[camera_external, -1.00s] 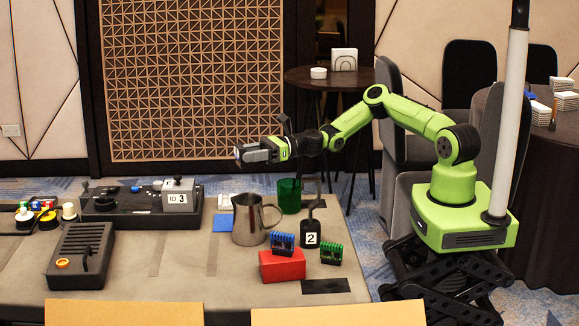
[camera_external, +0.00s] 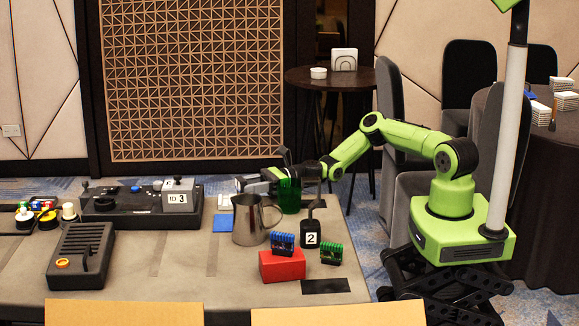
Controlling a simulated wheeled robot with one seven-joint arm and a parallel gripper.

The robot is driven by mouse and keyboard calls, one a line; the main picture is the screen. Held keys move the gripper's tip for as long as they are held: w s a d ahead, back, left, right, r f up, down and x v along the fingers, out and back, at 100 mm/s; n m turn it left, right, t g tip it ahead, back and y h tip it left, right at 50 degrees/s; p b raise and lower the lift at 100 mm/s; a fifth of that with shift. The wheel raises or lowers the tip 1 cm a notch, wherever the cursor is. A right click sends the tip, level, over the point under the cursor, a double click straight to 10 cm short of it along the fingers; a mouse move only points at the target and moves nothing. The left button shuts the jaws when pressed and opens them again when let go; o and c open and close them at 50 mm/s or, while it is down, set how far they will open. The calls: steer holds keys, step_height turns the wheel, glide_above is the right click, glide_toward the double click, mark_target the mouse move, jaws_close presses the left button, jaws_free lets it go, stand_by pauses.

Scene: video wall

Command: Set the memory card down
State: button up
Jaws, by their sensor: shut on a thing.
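A flat blue patch (camera_external: 222,223) lies on the table just left of the jug, nearer the camera than my gripper.
A black console (camera_external: 125,205) stands left. Grey table (camera_external: 190,260) is clear in the middle.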

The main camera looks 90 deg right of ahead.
steer(key=o, duration=1.1)
steer(key=shift+r, duration=0.2)
steer(key=shift+s+d+r+p, duration=0.1)
steer(key=shift+r+p, duration=0.35)
steer(key=shift+r, duration=0.05)
steer(key=p+v, duration=0.1)
steer(key=v, duration=0.5)
steer(key=p+v, duration=0.1)
steer(key=v, duration=0.4)
steer(key=shift+s+d+f, duration=0.1)
steer(key=shift+s+f, duration=0.15)
steer(key=shift+s, duration=0.15)
